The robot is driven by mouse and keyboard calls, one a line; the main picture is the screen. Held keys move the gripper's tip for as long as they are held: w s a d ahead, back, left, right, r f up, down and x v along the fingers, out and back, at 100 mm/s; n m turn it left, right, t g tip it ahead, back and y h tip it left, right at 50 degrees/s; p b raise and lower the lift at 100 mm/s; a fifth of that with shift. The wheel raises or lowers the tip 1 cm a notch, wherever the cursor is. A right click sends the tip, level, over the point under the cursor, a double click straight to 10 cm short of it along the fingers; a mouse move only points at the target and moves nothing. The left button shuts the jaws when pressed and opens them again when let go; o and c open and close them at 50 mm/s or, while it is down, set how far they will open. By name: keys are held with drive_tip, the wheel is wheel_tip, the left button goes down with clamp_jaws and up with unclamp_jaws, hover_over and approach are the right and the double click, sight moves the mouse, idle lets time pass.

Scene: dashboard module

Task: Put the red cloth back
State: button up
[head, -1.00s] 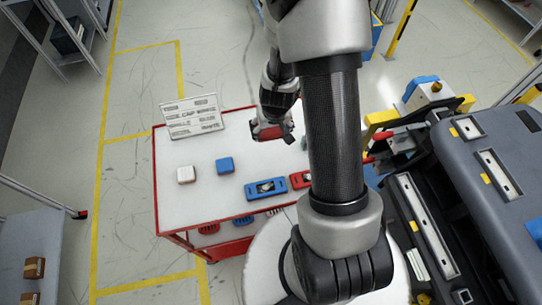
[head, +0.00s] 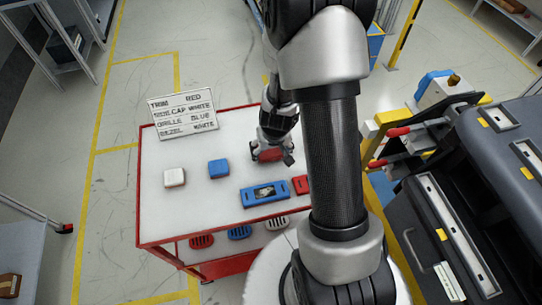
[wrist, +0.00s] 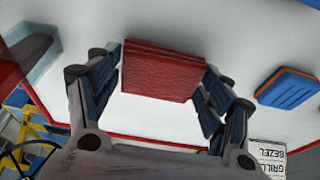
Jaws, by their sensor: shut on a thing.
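The red cloth (wrist: 160,74), a folded stack, sits between my gripper's fingers in the wrist view. My gripper (wrist: 162,82) is shut on it from both sides. In the head view, my gripper (head: 272,146) holds the red cloth (head: 267,155) over the back part of the white top of the red-framed cart (head: 200,208). The cloth is low over the top; I cannot tell whether it touches. A blue folded cloth (head: 218,169) and a white one (head: 174,177) lie in a row to its left. My arm hides the cart's right part.
A blue tray (head: 265,193) and a red piece (head: 300,185) lie near the cart's front edge. A sign (head: 182,117) stands at the back left. Red, blue and white grilles are on the lower shelf. The dashboard module (head: 430,215) is on the right.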

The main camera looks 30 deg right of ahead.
drive_tip(key=shift+f, duration=0.35)
drive_tip(key=shift+f, duration=0.15)
drive_tip(key=o, duration=1)
drive_tip(key=shift+o, duration=0.2)
